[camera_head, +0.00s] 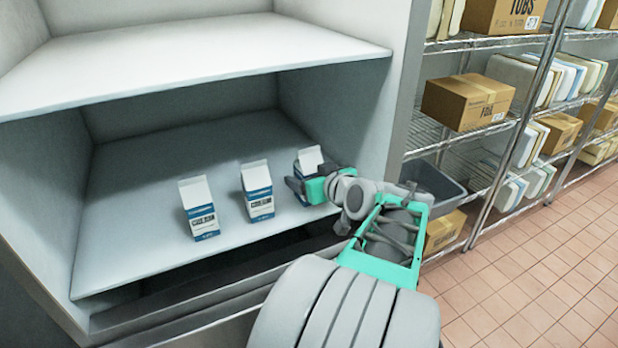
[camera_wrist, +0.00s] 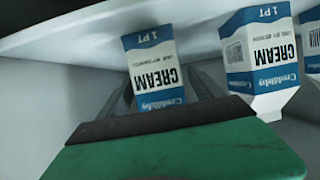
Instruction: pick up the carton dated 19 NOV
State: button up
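Three white-and-blue cartons stand in a row on the lower shelf: a left carton (camera_head: 199,208), a middle carton (camera_head: 257,190) and a right carton (camera_head: 310,160). My gripper (camera_head: 303,182) is at the right carton and hides part of it. In the wrist view, which is upside down, that carton (camera_wrist: 154,72) reads CREAM, 1 PT, and sits between my two dark fingers. A gap shows beside the right finger, so the gripper looks open around it. The middle carton (camera_wrist: 262,60) stands to the right there. No date is legible on any carton.
The white upper shelf (camera_head: 190,57) overhangs the cartons, and the cabinet's right wall (camera_head: 345,115) is close to my gripper. The lower shelf (camera_head: 130,240) is bare at left. A wire rack with boxes (camera_head: 467,102) and a grey bin (camera_head: 432,186) stands at right.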

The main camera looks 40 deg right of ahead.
grip_shut()
dwell(0.7)
jog(key=shift+r, duration=0.1)
